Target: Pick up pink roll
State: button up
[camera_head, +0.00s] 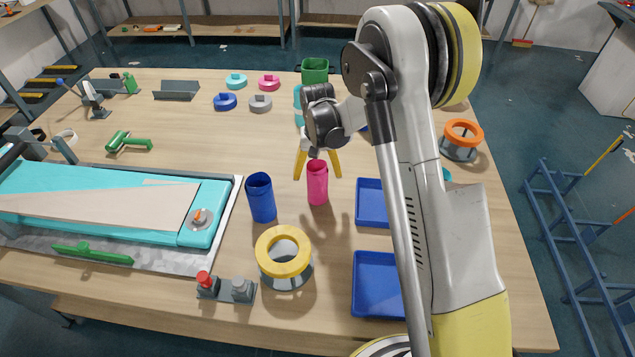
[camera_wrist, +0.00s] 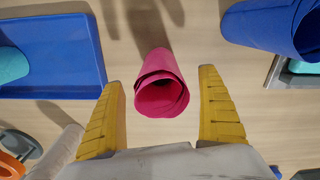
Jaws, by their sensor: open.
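The pink roll (camera_head: 317,183) stands upright on the wooden table in the head view, right of a blue roll. In the wrist view the pink roll (camera_wrist: 161,84) shows its open top end, ahead of and between the fingertips. My gripper (camera_head: 318,177) is open, with its yellow fingers on either side of the pink roll's upper part in the head view. In the wrist view my gripper (camera_wrist: 168,90) has clear gaps between each finger and the roll. I see no contact with it.
A blue roll (camera_head: 261,198) stands close to the left, also in the wrist view (camera_wrist: 270,25). Blue trays (camera_head: 371,204) lie to the right. A yellow-topped ring holder (camera_head: 284,262) stands in front.

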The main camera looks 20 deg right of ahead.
aim_at(318, 164)
jog(key=shift+f, duration=0.3)
jog(key=shift+r, duration=0.1)
jog(key=c, duration=1.5)
jog(key=shift+r, duration=0.65)
notch_tip(318, 164, up, 3)
jog(key=shift+r+p, duration=0.1)
jog(key=shift+p, duration=0.45)
jog(key=s+d+r+p, duration=0.1)
jog(key=s+d+r, duration=0.5)
jog(key=d, duration=0.3)
jog(key=s+a+r+n+p, duration=0.2)
jog(key=s+a, duration=0.2)
jog(key=a, duration=0.4)
jog(key=s+a+r+n+p, duration=0.2)
jog(key=s+a, duration=0.3)
jog(key=a, duration=0.2)
jog(key=s+a+r+n+p, duration=0.2)
jog(key=s+a, duration=0.3)
jog(key=a, duration=0.3)
jog(key=shift+a, duration=0.35)
